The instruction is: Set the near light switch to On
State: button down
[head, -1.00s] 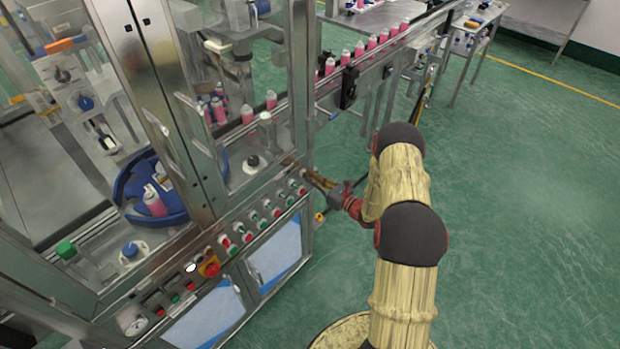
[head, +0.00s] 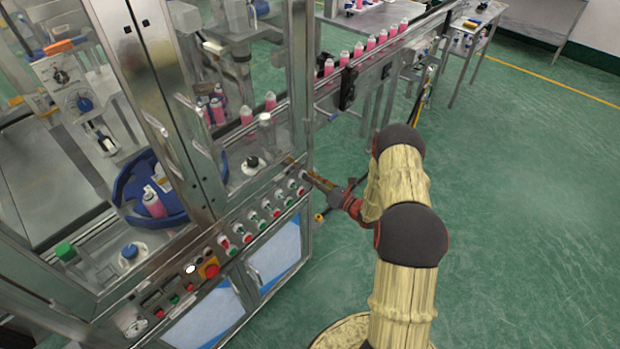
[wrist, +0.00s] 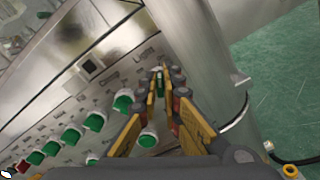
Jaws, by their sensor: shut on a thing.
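My gripper (head: 314,178) is at the right end of the row of switches on the machine's front panel. In the wrist view, the fingertips of my gripper (wrist: 160,76) are closed around a small green-and-white switch knob (wrist: 159,84) at the panel's end, mostly hidden by the fingers. Another green knob (wrist: 148,139) shows between the finger bases, and one more (wrist: 123,102) sits to the left.
The panel (wrist: 100,75) carries several green and red controls. A red emergency button (head: 211,270) is farther left. A metal post (wrist: 205,50) stands close right of the fingers. A conveyor with pink cans (head: 370,44) runs behind. Green floor (head: 520,180) at right is free.

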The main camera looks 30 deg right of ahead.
jog(key=c, duration=2.1)
grip_release()
jog(key=shift+o, duration=0.6)
jog(key=v, duration=1.2)
